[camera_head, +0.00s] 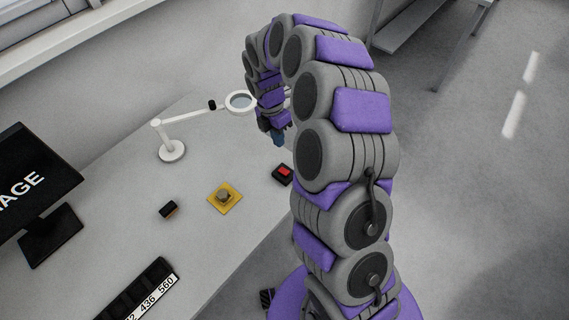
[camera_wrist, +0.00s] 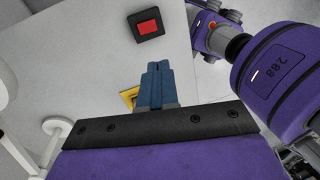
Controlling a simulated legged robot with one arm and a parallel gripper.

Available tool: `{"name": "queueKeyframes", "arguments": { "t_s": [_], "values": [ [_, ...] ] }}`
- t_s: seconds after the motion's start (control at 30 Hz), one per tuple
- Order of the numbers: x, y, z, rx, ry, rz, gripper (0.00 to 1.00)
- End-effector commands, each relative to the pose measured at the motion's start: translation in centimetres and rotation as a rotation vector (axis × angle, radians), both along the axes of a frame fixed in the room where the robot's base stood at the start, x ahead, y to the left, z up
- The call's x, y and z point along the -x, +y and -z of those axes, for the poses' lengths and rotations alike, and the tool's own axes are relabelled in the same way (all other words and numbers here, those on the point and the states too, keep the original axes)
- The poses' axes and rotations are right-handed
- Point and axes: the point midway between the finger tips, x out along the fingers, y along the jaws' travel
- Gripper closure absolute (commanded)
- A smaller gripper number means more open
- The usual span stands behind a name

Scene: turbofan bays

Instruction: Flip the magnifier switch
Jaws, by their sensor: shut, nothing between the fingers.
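The magnifier is a white desk lamp type with a round base (camera_head: 172,151), a jointed arm and a ring lens (camera_head: 240,101), standing on the grey table in the head view. A small black piece (camera_head: 212,104) sits on its arm near the lens; I cannot tell whether it is the switch. My gripper (camera_head: 278,139) points down just right of the lens, above the table, apart from the magnifier. In the wrist view its blue fingers (camera_wrist: 154,68) are together with nothing between them. Part of the white magnifier (camera_wrist: 55,127) shows at the left of the wrist view.
A black box with a red top (camera_head: 283,174) lies near my gripper. A yellow plate with a knob (camera_head: 225,196) and a small dark block (camera_head: 168,210) lie nearer. A monitor (camera_head: 32,185) and a black tray (camera_head: 140,296) stand left. The table between them is clear.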

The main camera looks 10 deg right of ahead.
Motion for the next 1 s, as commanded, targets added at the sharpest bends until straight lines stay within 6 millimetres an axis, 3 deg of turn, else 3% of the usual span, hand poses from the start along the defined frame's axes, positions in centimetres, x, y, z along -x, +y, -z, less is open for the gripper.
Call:
{"name": "queueKeyframes", "arguments": {
  "t_s": [0.13, 0.37, 1.0],
  "values": [
    [-1.2, -0.5, 1.6, 0.004, 0.008, -0.078, 1.0],
    [-1.1, -0.9, 3.3, 0.004, 0.016, -0.099, 1.0],
    [0.8, -2.1, 14.4, 0.005, 0.015, -0.098, 1.0]
  ]
}}
